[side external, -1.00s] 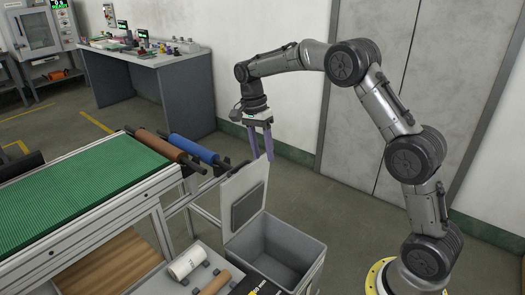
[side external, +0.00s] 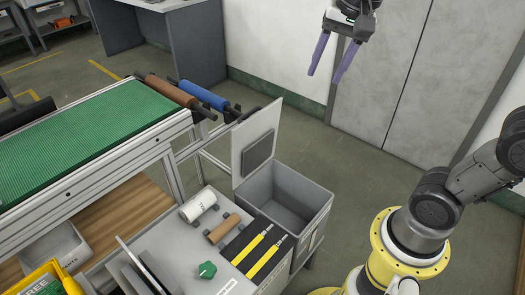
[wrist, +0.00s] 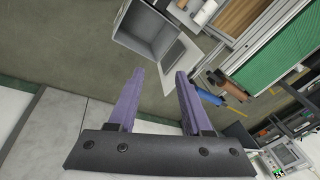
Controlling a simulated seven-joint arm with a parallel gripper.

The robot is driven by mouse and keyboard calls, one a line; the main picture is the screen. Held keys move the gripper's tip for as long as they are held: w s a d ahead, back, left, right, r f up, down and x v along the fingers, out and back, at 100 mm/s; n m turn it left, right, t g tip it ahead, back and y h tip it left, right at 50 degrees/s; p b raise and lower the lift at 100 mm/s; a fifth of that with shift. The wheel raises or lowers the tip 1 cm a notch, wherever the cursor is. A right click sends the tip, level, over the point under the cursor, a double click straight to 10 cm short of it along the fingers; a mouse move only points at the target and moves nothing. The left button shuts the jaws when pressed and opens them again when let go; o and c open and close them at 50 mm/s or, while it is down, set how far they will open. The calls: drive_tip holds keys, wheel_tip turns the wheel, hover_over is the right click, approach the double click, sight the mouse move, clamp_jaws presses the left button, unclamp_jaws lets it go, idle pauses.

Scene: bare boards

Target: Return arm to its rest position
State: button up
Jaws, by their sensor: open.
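My gripper (side external: 333,58) is at the top of the side external view, high above the floor, with two purple fingers spread apart and nothing between them. In the wrist view my gripper (wrist: 157,85) also shows open and empty. It is clear of the grey bin (side external: 285,200), which stands below it and to the left with its lid raised. The upper part of my arm is cut off by the frame edge.
A green conveyor (side external: 80,140) with a brown roller (side external: 172,90) and a blue roller (side external: 205,95) stands at left. A grey work surface holds a white roll (side external: 198,204), a brown cylinder (side external: 222,229) and a green knob (side external: 207,269). Grey doors (side external: 400,80) stand behind. The floor between is free.

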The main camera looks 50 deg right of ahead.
drive_tip(key=s+a+f+n+t, duration=0.1)
drive_tip(key=s+f+n+t, duration=0.1)
drive_tip(key=s+f+n, duration=0.6)
drive_tip(key=shift+s+a+f+n, duration=0.25)
drive_tip(key=shift+s+a+n, duration=0.05)
drive_tip(key=shift+s+n, duration=1.6)
drive_tip(key=shift+w, duration=0.1)
